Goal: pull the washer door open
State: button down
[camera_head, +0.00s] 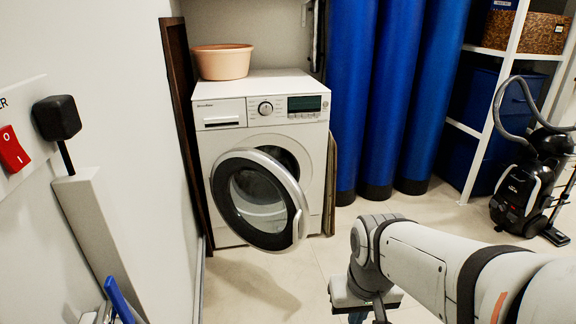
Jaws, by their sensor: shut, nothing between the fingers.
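The washer (311,146) is a white front-loader standing against the back wall. Its round door (226,208), with a silver-grey rim, dark ring and clear glass, stands partly open, swung out toward the camera. A dark gap to the opening (287,158) shows behind its upper right edge. A pale handle piece (300,228) sits on the door's right edge. My gripper (370,318) is shut and empty at the bottom edge of the view, right of the door and apart from it. Its fingertips are partly cut off by the frame.
A peach basin (223,62) sits on the washer. Blue cylinders (388,95) stand behind to the right. A black vacuum cleaner (524,190) is at the far right. A wall with a red switch (12,150) runs along the left. Floor before the washer is clear.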

aim_at(296, 222)
jog(key=z, duration=0.95)
jog(key=i, duration=1.45)
jog(key=u, duration=1.25)
